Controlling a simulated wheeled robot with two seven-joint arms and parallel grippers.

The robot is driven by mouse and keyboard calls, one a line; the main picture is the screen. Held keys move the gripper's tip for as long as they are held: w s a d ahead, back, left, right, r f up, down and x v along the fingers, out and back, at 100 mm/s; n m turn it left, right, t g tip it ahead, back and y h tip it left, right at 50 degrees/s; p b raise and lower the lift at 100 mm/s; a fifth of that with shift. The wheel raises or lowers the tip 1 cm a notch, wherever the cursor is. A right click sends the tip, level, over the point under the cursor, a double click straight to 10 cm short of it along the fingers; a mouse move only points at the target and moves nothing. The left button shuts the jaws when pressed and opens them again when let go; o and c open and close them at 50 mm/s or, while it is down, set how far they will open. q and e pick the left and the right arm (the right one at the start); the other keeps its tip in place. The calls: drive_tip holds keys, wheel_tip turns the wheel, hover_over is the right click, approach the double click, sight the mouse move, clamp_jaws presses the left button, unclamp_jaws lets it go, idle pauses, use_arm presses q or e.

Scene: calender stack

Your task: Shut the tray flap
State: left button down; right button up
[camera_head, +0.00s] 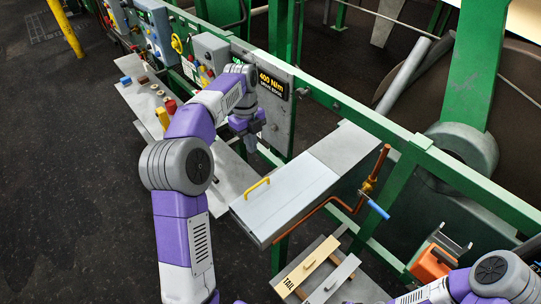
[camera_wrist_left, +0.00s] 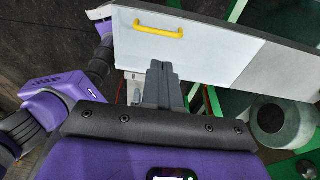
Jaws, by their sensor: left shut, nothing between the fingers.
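The tray flap (camera_head: 285,197) is a pale grey panel with a yellow handle (camera_head: 256,188) near its left end. It lies about level and in line with the grey surface beside it. It also shows in the left wrist view (camera_wrist_left: 200,48), with the handle (camera_wrist_left: 158,27) near its far edge. My left gripper (camera_head: 250,143) is shut and empty, above and behind the handle end in the head view. In the left wrist view its fingertips (camera_wrist_left: 160,66) overlap the panel's near edge; I cannot tell whether they touch. My right gripper is out of view.
A copper-coloured crank with a blue grip (camera_head: 377,208) stands right of the panel. A grey shelf (camera_head: 140,100) with small coloured parts is at left. A green rail and control boxes run behind.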

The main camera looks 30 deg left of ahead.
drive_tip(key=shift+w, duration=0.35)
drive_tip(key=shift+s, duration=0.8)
use_arm(q)
hover_over(257, 185)
drive_tip(key=f, duration=1.2)
drive_tip(key=shift+a, duration=0.35)
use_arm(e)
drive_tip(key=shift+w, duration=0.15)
use_arm(q)
drive_tip(key=shift+w+d+f, duration=0.1)
drive_tip(key=shift+w+f, duration=0.05)
drive_tip(key=shift+f, duration=0.5)
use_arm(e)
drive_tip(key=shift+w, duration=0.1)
